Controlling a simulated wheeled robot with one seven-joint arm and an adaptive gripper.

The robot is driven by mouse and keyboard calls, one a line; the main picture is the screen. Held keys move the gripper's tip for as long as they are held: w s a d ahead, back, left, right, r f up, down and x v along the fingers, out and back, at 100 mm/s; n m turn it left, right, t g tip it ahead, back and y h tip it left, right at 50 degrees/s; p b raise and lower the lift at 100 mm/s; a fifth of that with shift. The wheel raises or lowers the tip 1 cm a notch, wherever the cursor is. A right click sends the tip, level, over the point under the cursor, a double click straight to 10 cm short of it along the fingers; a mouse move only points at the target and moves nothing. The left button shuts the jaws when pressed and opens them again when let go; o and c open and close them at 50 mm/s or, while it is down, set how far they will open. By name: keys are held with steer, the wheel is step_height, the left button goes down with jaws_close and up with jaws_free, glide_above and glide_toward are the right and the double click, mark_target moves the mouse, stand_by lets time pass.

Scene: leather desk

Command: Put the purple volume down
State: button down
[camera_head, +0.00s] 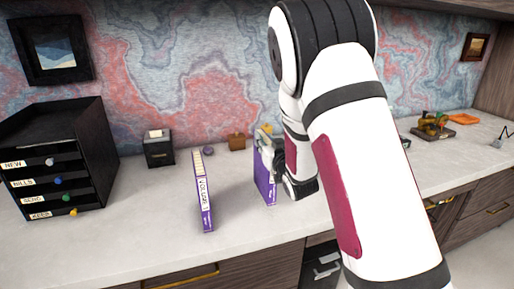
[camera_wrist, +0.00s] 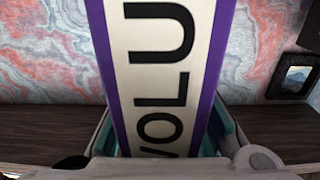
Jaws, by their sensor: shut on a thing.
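My gripper (camera_head: 270,146) is shut on a purple volume (camera_head: 264,178), held upright over the desk (camera_head: 240,232). In the wrist view the same volume (camera_wrist: 160,60) fills the middle, its white label reading "VOLU", between the two fingers. Whether its lower edge touches the desk I cannot tell. Part of it is hidden behind my gripper. A second purple volume (camera_head: 206,212), labelled "VOLUME 1", stands upright on the desk to the left, apart from the held one.
A black drawer unit (camera_head: 88,150) stands at the left. A small black box (camera_head: 159,150) and a brown object (camera_head: 237,142) sit near the wall. The desk between the two volumes is clear.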

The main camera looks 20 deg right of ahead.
steer(key=shift+w+a+f, duration=0.2)
steer(key=shift+w+f, duration=0.4)
steer(key=shift+w, duration=0.1)
steer(key=shift+w+a+f, duration=0.2)
steer(key=shift+w+f, duration=0.45)
steer(key=shift+w, duration=0.05)
steer(key=shift+w+a+f, duration=0.2)
steer(key=shift+w+f, duration=0.4)
steer(key=shift+w, duration=0.1)
steer(key=shift+f, duration=0.15)
steer(key=c, duration=1.5)
jaws_free()
steer(key=shift+f, duration=0.1)
steer(key=shift+c, duration=0.2)
steer(key=shift+o, duration=1.1)
